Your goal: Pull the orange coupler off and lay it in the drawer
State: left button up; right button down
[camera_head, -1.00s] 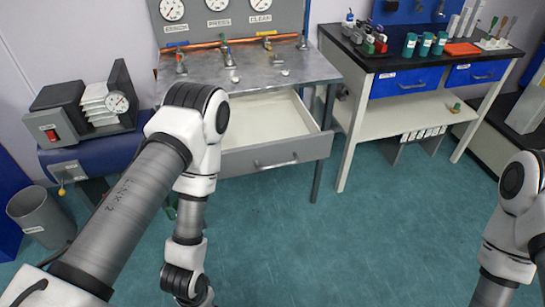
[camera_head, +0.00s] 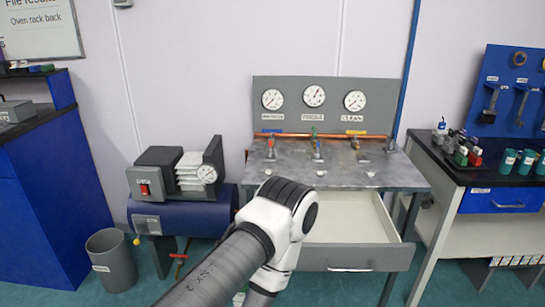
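The drawer (camera_head: 348,258) under the grey metal bench (camera_head: 340,181) stands open. The part of its pale inside that shows is empty. An orange pipe (camera_head: 335,134) runs along the back of the bench below the gauges. I cannot make out which part is the orange coupler. My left arm reaches up in front of the drawer's left side and hides part of it. Neither of my grippers shows.
A grey machine with a dial (camera_head: 172,183) stands on a blue unit left of the bench. A grey bin (camera_head: 112,260) is on the floor at left. A dark-topped bench (camera_head: 487,173) with bottles stands at right. Some floor shows between the benches.

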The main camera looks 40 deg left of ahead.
aim_at(347, 233)
jog(key=i+j+z, duration=0.1)
jog(key=j, duration=0.45)
jog(key=i+j+z, duration=0.1)
jog(key=j, duration=0.5)
jog(key=i+j+z, duration=0.1)
jog(key=i+j, duration=0.15)
jog(key=j, duration=0.35)
jog(key=i+j, duration=0.1)
jog(key=j, duration=0.45)
jog(key=i+j+z, duration=0.15)
jog(key=j, duration=0.45)
jog(key=k, duration=0.05)
